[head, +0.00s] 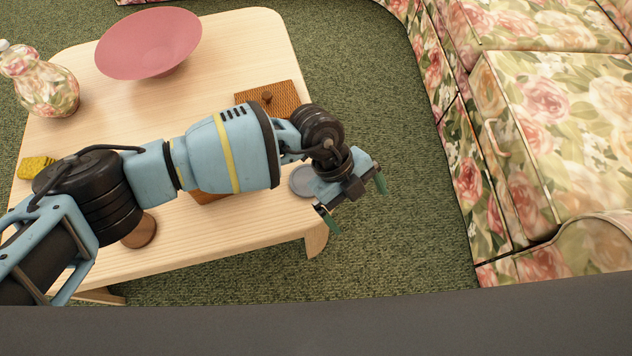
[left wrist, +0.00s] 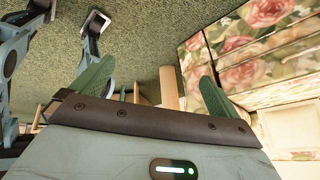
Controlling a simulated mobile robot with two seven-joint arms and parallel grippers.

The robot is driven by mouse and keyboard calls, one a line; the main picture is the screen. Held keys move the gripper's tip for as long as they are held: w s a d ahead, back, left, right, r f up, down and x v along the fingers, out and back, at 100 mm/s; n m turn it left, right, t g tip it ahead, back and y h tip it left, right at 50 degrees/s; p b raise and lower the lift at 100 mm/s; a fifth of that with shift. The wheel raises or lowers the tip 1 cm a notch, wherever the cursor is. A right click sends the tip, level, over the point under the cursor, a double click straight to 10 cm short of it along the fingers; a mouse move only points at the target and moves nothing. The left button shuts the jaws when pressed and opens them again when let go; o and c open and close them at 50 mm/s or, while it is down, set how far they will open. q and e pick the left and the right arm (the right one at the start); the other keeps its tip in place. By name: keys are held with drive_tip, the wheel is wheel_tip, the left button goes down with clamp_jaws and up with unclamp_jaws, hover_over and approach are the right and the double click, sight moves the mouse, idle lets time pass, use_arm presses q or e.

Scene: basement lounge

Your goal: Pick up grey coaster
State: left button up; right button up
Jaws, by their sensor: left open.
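The grey coaster (head: 301,181) is a small round disc lying flat near the right edge of the light wood table (head: 255,45) in the head view. My left wrist and gripper hide part of its right side. My left gripper (head: 358,206) is open and empty, with green fingers spread apart. In the head view it appears just right of the coaster, past the table's edge and over the carpet. In the left wrist view the open fingers (left wrist: 155,75) show with nothing between them that I can tell is held, and I cannot make out the coaster there.
On the table are a pink bowl (head: 150,45), a floral vase (head: 42,88), a yellow sponge-like item (head: 36,166), a brown woven board (head: 284,95) and a brown round object (head: 139,233), partly behind my arm. A floral sofa (head: 540,120) stands right. Green carpet (head: 400,240) between is clear.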

sight(307, 179)
use_arm(q)
drive_tip(key=w+a+t+y+b, duration=0.1)
drive_tip(key=w+a, duration=0.2)
drive_tip(key=w+a+f+t+y+b, duration=0.1)
drive_tip(key=w+a+y, duration=0.1)
drive_tip(key=w+a, duration=0.1)
drive_tip(key=w+a+f+n+t+y+b, duration=0.1)
drive_tip(key=w+a, duration=0.1)
drive_tip(key=w, duration=0.3)
drive_tip(key=shift+w+a+t+y, duration=0.25)
drive_tip(key=shift+a+t+y, duration=0.05)
drive_tip(key=shift+a+y, duration=0.1)
drive_tip(key=shift+a+f+b, duration=0.1)
drive_tip(key=shift+f+b, duration=0.35)
drive_tip(key=shift+f, duration=0.8)
drive_tip(key=shift+f+b, duration=0.35)
drive_tip(key=shift+f, duration=0.25)
drive_tip(key=f, duration=0.1)
drive_tip(key=f+b, duration=0.1)
drive_tip(key=f, duration=0.1)
drive_tip(key=f+b, duration=0.1)
drive_tip(key=shift+w+a+f, duration=0.1)
drive_tip(key=shift+a+f, duration=0.05)
drive_tip(key=shift+a, duration=0.1)
use_arm(e)
wheel_tip(307, 179, down, 8)
drive_tip(key=shift+s+g, duration=0.4)
